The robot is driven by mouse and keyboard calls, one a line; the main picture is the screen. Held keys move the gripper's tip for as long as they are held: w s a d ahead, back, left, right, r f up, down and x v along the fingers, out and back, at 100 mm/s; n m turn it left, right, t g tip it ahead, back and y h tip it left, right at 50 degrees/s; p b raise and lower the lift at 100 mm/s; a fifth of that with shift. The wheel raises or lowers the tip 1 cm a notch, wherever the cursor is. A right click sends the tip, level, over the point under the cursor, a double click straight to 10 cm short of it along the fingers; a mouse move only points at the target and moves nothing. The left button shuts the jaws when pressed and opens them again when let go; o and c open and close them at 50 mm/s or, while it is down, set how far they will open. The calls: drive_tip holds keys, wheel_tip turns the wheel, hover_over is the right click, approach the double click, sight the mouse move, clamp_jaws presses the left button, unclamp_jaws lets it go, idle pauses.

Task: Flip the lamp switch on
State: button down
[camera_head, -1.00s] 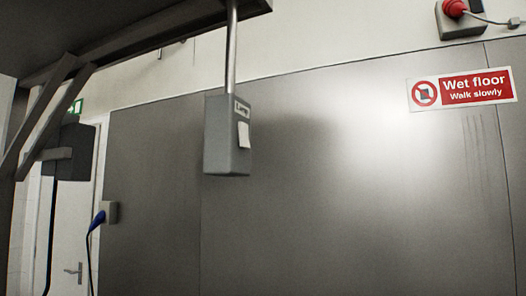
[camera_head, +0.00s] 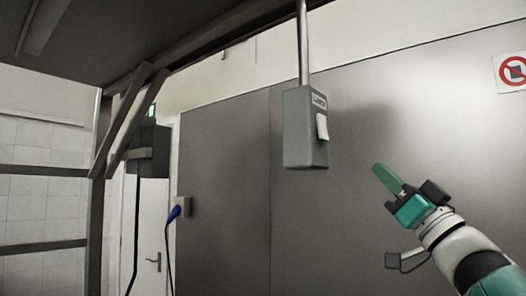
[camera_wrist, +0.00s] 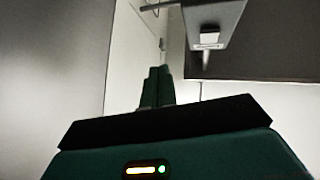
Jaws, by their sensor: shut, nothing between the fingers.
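The lamp switch is a grey box (camera_head: 304,128) hanging from a metal conduit in front of the grey wall panel. It has a white rocker (camera_head: 322,127) and a small label above it on its front. My gripper (camera_head: 378,168) is to the right of the box and a little lower, apart from it, with its green fingers shut and empty, pointing up and left. In the wrist view the shut fingers (camera_wrist: 157,86) point up. A grey box-like shape with a pale patch (camera_wrist: 212,38) shows above and right of them; I cannot tell for certain that it is the switch.
A dark overhead frame (camera_head: 200,52) with diagonal braces crosses the top and left. A dark box (camera_head: 148,150) with a cable hangs at left, near a blue plug (camera_head: 174,213) and a white door (camera_head: 152,235). A red-white sign (camera_head: 512,72) is at right.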

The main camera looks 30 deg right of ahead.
sight(325, 131)
drive_tip(key=s+a+n+g+y, duration=0.2)
drive_tip(key=s+n+y, duration=0.5)
drive_tip(key=y, duration=0.2)
drive_tip(key=shift+g+y, duration=0.5)
drive_tip(key=shift+y, duration=0.3)
drive_tip(key=x, duration=0.4)
drive_tip(key=f+x, duration=0.1)
drive_tip(key=x, duration=0.3)
drive_tip(key=a+x, duration=0.1)
drive_tip(key=x, duration=0.3)
drive_tip(key=shift+w+f, duration=0.15)
drive_tip(key=shift+w, duration=0.3)
drive_tip(key=shift+w+a, duration=0.25)
drive_tip(key=shift+w, duration=0.2)
drive_tip(key=shift+f, duration=0.1)
